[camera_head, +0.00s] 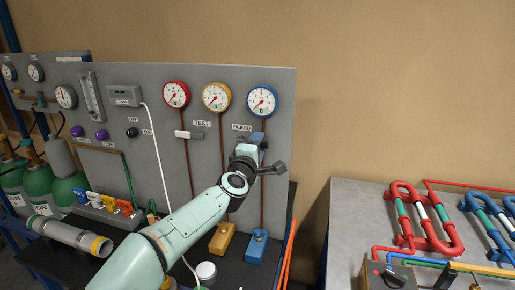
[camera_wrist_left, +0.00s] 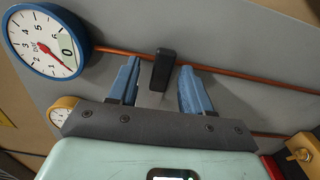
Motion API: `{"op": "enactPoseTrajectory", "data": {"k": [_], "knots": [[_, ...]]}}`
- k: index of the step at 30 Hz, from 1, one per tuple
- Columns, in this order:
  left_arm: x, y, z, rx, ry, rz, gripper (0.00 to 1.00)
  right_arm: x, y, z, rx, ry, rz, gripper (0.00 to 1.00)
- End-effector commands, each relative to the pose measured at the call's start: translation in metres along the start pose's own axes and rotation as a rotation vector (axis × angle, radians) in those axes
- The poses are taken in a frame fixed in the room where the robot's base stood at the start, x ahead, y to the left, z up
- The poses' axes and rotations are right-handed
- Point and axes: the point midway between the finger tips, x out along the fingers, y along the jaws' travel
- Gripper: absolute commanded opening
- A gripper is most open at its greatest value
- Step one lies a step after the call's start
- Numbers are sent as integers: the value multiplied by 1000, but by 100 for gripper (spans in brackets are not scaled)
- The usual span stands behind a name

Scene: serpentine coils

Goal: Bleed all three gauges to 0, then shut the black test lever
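Three round gauges hang on the grey panel in the head view: red (camera_head: 176,94), yellow (camera_head: 216,97) and blue (camera_head: 262,101). The blue gauge (camera_wrist_left: 47,43) fills the upper left of the left wrist view, and its small window reads 0. The yellow gauge (camera_wrist_left: 62,110) is partly hidden there. My left gripper (camera_head: 257,138) is at the panel below the blue gauge, by the BLEED label. Its blue fingers (camera_wrist_left: 158,87) are open on either side of a small black lever (camera_wrist_left: 162,69) on the copper pipe, with gaps visible.
Blue (camera_head: 257,246) and yellow (camera_head: 223,239) blocks stand at the pipes' lower ends. A grey table (camera_head: 350,215) with red and blue coils (camera_head: 430,215) stands at the right. Green cylinders (camera_head: 38,185) stand at the left. The wall above the table is clear.

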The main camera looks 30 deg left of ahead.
Motion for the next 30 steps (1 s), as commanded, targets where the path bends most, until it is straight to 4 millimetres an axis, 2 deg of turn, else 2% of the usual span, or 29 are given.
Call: {"op": "enactPoseTrajectory", "data": {"k": [6,10,24,30], "knots": [[-2,-1,1,2,-2,-2,49,0,0,0,0,0,0,49],[-14,0,0,1,-2,0,49,3,1,-1,0,2,0,49],[-111,0,0,1,-1,0,49,8,2,-4,-1,11,-2,49],[-131,0,0,1,0,-1,49,8,1,-4,-1,11,-3,49]]}}
